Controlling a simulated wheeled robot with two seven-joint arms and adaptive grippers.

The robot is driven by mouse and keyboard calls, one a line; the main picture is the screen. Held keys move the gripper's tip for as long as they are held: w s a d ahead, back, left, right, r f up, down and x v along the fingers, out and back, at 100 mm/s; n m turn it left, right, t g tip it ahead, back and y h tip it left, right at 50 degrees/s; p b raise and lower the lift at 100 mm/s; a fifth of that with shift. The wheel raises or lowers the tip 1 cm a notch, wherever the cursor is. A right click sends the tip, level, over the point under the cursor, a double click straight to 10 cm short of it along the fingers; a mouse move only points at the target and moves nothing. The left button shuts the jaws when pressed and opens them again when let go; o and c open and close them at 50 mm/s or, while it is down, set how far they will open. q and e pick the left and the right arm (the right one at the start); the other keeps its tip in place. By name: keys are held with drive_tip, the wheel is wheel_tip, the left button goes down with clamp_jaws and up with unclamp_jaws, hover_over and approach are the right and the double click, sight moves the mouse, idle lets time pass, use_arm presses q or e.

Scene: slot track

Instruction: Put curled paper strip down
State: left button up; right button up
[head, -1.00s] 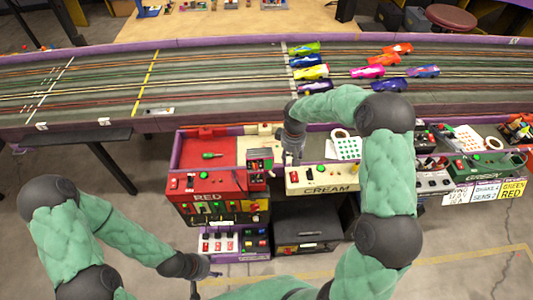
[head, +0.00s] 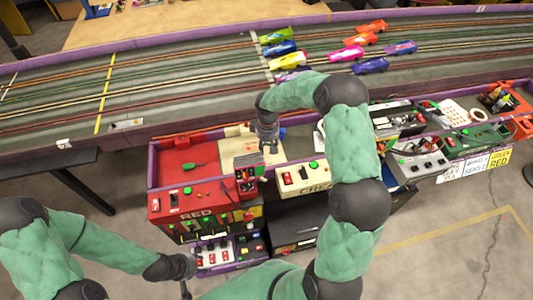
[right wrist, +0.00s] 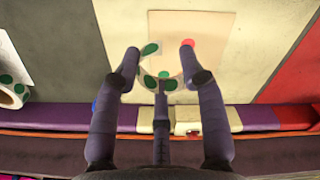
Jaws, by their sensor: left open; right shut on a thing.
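My right gripper (head: 268,148) hangs over the cream panel (head: 236,143) beside the red one. In the right wrist view, its fingertips (right wrist: 160,58) are closed in around a pale curled paper strip (right wrist: 164,66) with green dots. The strip blends with the cream surface, so I cannot tell whether it touches it. In the head view the strip is too small to make out. My left gripper (head: 184,288) is low, in front of the consoles, open and empty, partly cut off by the lower edge.
A red console (head: 190,215) and a cream console (head: 303,178) flank the spot. A white roll with green dots (right wrist: 12,92) lies at left in the wrist view. A pale square (right wrist: 205,28) lies on the cream panel. The slot track (head: 190,100) with several cars runs behind.

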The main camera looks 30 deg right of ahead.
sight(267, 157)
drive_tip(key=shift+f+b, duration=0.7)
drive_tip(key=shift+f, duration=1.4)
drive_tip(key=shift+f, duration=0.15)
drive_tip(key=o, duration=0.7)
drive_tip(key=shift+c, duration=0.2)
wheel_tip(267, 157, up, 12)
drive_tip(key=p, duration=0.4)
drive_tip(key=shift+p, duration=0.4)
